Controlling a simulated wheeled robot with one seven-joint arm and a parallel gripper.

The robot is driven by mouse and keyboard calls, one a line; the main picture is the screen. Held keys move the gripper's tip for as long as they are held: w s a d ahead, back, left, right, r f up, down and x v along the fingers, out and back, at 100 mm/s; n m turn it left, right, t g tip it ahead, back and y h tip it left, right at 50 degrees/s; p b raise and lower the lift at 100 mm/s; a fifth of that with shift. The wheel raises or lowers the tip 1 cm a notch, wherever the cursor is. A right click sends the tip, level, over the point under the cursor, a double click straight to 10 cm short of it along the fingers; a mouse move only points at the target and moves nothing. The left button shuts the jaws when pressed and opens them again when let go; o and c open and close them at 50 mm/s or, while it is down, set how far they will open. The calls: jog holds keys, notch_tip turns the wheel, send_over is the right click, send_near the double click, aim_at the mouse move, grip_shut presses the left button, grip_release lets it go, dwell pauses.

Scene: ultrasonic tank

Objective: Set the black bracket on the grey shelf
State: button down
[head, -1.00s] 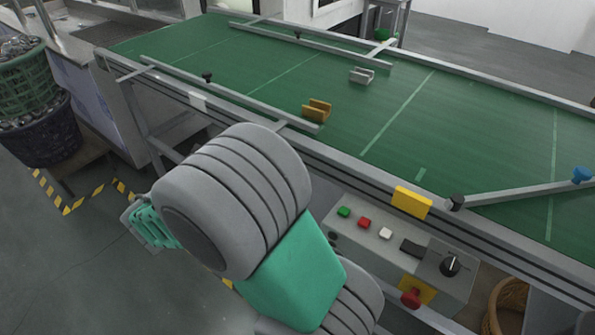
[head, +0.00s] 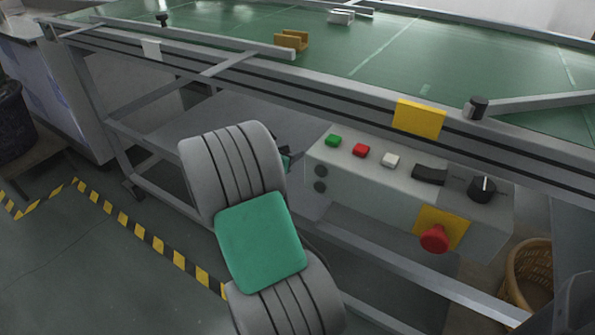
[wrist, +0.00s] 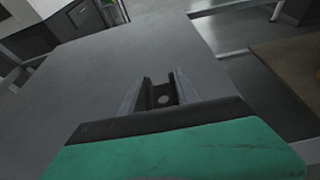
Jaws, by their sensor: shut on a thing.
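The black bracket (wrist: 162,100), a dark U-shaped channel with a hole in its base, shows in the wrist view just beyond my green gripper body. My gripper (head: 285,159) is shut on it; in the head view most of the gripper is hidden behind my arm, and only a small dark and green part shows. The grey shelf (head: 225,115) is the flat panel beneath the green belt. In the wrist view the shelf (wrist: 95,85) spreads out beneath and beyond the bracket. I cannot tell whether the bracket touches it.
A control box (head: 340,178) with buttons and a red stop knob (head: 434,239) stands just right of my gripper. The belt frame's rail (head: 330,92) runs above the shelf. An ochre bracket (head: 291,40) and a light grey bracket (head: 341,16) lie on the belt. The visible shelf surface is clear.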

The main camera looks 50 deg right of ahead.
jog(key=b, duration=0.2)
send_over(299, 174)
notch_tip(299, 174, down, 5)
jog(key=shift+d+f, duration=0.15)
notch_tip(299, 174, down, 2)
jog(key=shift+b, duration=0.85)
jog(key=shift+f+b, duration=0.3)
jog(key=shift+f, duration=0.1)
jog(key=shift+r, duration=0.2)
jog(key=shift+f+p, duration=0.15)
jog(key=shift+p, duration=0.15)
jog(key=c, duration=0.9)
grip_release()
